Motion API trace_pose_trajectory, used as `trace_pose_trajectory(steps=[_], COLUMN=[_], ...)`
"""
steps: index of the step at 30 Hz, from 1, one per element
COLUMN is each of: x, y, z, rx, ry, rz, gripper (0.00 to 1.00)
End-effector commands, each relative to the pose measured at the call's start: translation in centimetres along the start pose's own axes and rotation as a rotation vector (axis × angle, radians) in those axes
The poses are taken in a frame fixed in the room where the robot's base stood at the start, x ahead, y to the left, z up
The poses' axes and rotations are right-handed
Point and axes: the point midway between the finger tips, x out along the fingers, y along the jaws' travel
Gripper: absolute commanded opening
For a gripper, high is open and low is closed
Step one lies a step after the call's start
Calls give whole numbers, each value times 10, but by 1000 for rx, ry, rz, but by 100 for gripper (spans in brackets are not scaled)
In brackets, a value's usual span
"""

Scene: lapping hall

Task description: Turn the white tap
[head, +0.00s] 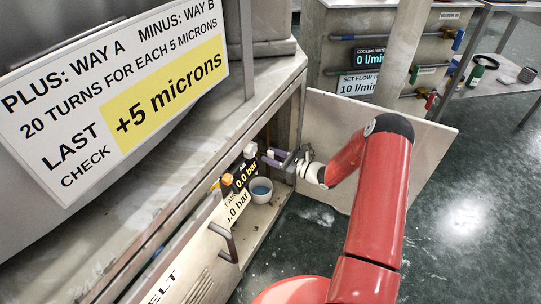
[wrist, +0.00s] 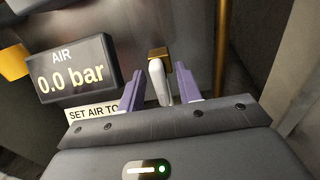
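The white tap (wrist: 158,82) shows in the wrist view as a white lever on a brass-coloured body, pointing toward me. My gripper (wrist: 160,80) has its two purple fingers apart, one on each side of the lever, with visible gaps. Whether the fingertips reach past the lever is hard to tell. In the head view my gripper (head: 273,157) reaches into the open cabinet from the right. The air display (wrist: 72,72) left of the tap reads 0.0 bar. A label below it, starting "SET AIR TO", is partly hidden by my gripper.
A white cup (head: 261,190) with blue inside stands on the cabinet floor below my gripper. An open door panel (head: 425,117) stands behind my arm. An orange part (head: 227,180) is left of the display. A brass-coloured vertical pipe (wrist: 222,45) runs right of the fingers.

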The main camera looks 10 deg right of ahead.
Motion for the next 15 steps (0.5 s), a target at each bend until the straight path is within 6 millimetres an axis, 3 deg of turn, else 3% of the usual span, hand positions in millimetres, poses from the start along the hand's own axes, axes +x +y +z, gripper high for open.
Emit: trace_pose_trajectory(steps=[11, 15], x=[7, 7], y=[0, 0], z=[0, 0], rx=[1, 0], ry=[1, 1], rz=[1, 1], gripper=[33, 15])
